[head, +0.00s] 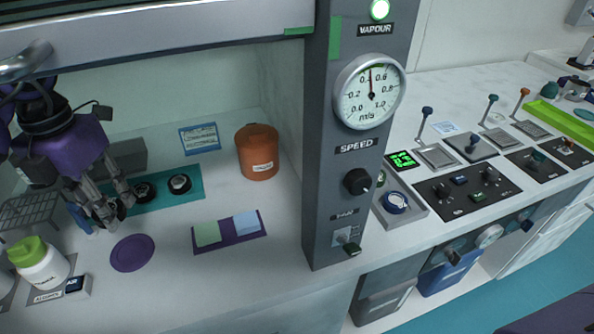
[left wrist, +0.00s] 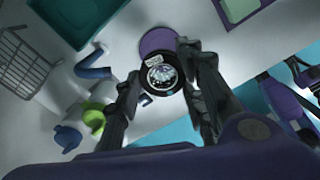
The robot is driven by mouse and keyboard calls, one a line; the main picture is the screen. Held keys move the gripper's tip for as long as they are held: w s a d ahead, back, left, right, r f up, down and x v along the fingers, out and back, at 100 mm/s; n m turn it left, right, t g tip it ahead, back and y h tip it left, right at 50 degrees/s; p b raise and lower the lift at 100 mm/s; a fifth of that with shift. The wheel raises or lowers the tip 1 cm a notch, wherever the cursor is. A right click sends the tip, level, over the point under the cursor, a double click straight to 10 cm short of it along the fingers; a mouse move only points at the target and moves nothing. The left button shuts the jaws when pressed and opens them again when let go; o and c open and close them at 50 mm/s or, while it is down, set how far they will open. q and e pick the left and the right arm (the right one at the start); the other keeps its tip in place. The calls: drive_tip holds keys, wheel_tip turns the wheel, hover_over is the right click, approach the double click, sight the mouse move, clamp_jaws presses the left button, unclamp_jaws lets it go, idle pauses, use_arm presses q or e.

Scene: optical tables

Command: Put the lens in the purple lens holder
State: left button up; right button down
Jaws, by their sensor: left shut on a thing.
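My left gripper (head: 112,212) is shut on a round black-rimmed piece with a glassy middle and a small white label, which looks like the lens (left wrist: 163,75). In the left wrist view it sits between the two fingers (left wrist: 160,84). In the head view the fingers largely hide it. A flat purple disc (head: 132,253) lies on the worktop just below and right of the gripper. It also shows behind the lens in the left wrist view (left wrist: 156,40). I cannot tell whether this disc is the purple lens holder.
Two black round pieces (head: 180,184) sit on a teal mat (head: 160,200). A purple mat (head: 228,238) with green and blue pads, an orange pot (head: 257,152), a wire rack (head: 30,212) and a green-capped bottle (head: 40,265) stand around. A grey post (head: 325,190) bounds the right.

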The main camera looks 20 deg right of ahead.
sight(131, 253)
use_arm(q)
drive_tip(key=n, duration=0.3)
drive_tip(key=shift+s+a+n, duration=0.2)
drive_tip(key=shift+s+n, duration=0.1)
drive_tip(key=shift+s, duration=0.05)
drive_tip(key=n, duration=0.3)
drive_tip(key=shift+f, duration=0.2)
drive_tip(key=shift+n, duration=0.3)
wheel_tip(131, 253, down, 10)
drive_tip(key=shift+r, duration=0.15)
drive_tip(key=o, duration=1.2)
wheel_tip(131, 253, up, 8)
drive_tip(key=shift+f, duration=0.2)
